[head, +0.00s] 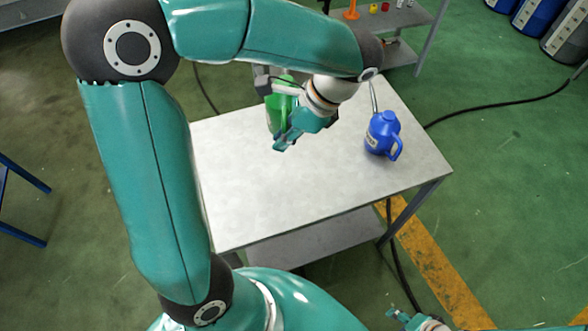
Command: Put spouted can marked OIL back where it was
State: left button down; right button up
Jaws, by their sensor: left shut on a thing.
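A green can (273,112) is at the back left of the grey table (300,185), partly hidden by my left wrist and gripper. My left gripper (287,137) is shut on the green can at its right side. Whether the can touches the table is hard to tell. A blue can (380,131) with a thin spout and a handle stands upright on the right part of the table, apart from the gripper. It has a pale label too small to read. No OIL marking is readable on either can. My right gripper (404,315) is low at the bottom edge, away from the table; its opening is unclear.
The front and middle of the tabletop are clear. A lower shelf (310,240) is under it. A rack (400,15) with small orange, red and yellow items stands behind. Blue and grey drums (540,15) are at the back right. A black cable (490,108) lies on the floor.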

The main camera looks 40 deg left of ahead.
pick_arm(q)
notch_tip(320, 180, down, 19)
dwell(0.5)
jog(key=shift+f, duration=0.1)
jog(key=c, duration=1.2)
grip_release()
jog(key=v, duration=1.2)
jog(key=shift+d+b, duration=0.15)
jog(key=shift+b, duration=0.25)
jog(key=shift+s, duration=0.15)
